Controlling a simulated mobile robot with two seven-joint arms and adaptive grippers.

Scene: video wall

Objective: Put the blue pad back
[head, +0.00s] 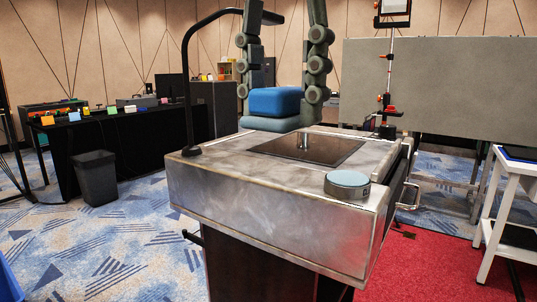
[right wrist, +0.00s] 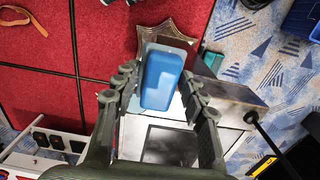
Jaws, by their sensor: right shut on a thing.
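The blue pad (head: 275,101) is a thick, rounded block behind the far edge of the metal-topped cart (head: 235,180). My left gripper is out of view.
A black curved pole (head: 186,80) rises at the cart's left. A white table (head: 508,190) stands at right.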

